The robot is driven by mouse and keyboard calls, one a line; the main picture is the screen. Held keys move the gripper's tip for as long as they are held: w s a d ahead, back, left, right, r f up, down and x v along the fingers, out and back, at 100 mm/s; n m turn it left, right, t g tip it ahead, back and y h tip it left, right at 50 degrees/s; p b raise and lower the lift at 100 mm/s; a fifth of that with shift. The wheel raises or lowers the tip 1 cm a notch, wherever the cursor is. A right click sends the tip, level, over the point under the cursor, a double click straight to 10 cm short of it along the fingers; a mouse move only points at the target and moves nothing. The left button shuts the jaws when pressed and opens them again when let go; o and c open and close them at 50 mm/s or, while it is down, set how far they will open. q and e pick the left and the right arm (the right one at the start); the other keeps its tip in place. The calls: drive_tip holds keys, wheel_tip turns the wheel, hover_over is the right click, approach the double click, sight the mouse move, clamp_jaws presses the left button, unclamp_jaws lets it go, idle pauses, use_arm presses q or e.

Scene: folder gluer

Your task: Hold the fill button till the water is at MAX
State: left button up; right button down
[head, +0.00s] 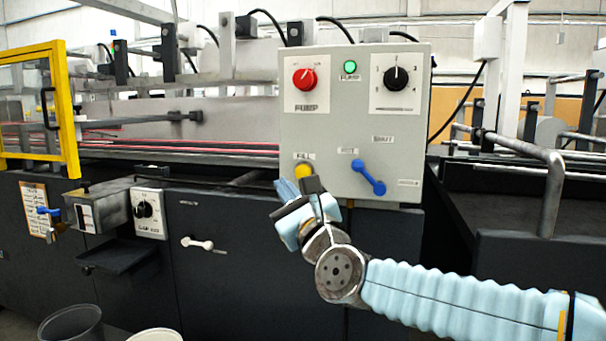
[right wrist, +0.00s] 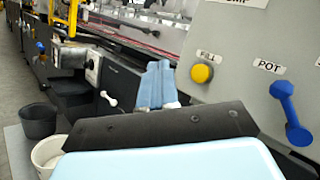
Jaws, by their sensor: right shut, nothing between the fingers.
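The yellow fill button (head: 304,170) sits under a FILL label, low on the left of the grey control panel (head: 352,125). It also shows in the right wrist view (right wrist: 202,73). My right gripper (head: 298,188) is shut and empty, its tips just below and left of the button in the head view. In the right wrist view the blue fingertips (right wrist: 157,85) stand left of the button with a gap in the picture. The button's face is uncovered there, and I see no contact. No water level or MAX mark is readable. My left gripper is out of view.
The panel carries a blue lever (head: 369,178), a red pump knob (head: 304,79), a black knob (head: 397,78) and a green lamp (head: 350,67). A grey bucket (head: 70,325) and a white bucket (head: 155,335) stand at lower left.

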sight(303, 172)
drive_tip(key=w+d+p, duration=0.1)
drive_tip(key=w+d, duration=0.1)
drive_tip(key=w, duration=0.6)
drive_tip(key=shift+w+d, duration=0.2)
drive_tip(key=shift+d, duration=0.15)
drive_tip(key=shift+f, duration=0.1)
idle(1.7)
drive_tip(key=shift+w+d, duration=0.1)
drive_tip(key=shift+w, duration=0.25)
drive_tip(key=shift+w+d+b, duration=0.2)
drive_tip(key=shift+w+b, duration=0.15)
drive_tip(key=shift+w, duration=0.15)
idle(4.2)
